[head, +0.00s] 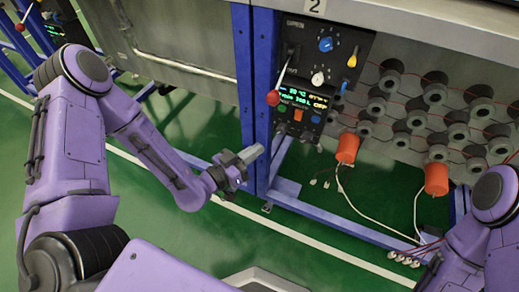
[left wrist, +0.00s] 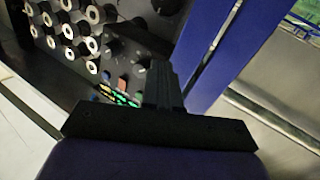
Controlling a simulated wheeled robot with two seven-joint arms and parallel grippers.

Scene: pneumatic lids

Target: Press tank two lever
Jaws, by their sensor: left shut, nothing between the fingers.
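The tank marked with a 2 plate (head: 314,5) has a dark control panel (head: 300,62) on its front. Its lever, a thin rod ending in a red ball (head: 273,98), hangs down at the panel's left side. My left gripper (head: 254,152) is shut and empty, below and a little left of the red ball and apart from it. In the left wrist view the shut fingers (left wrist: 160,85) point toward the panel (left wrist: 125,62); I cannot make out the lever there. My right arm shows at the lower right, but its gripper is out of view.
A blue upright post (head: 252,75) stands just left of the panel. Right of it are rows of grey round fittings (head: 435,95) and orange cylinders (head: 347,148) with cables. A second panel (head: 70,32) with a red-ball lever (head: 20,27) is at far left. The green floor (head: 180,235) is open.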

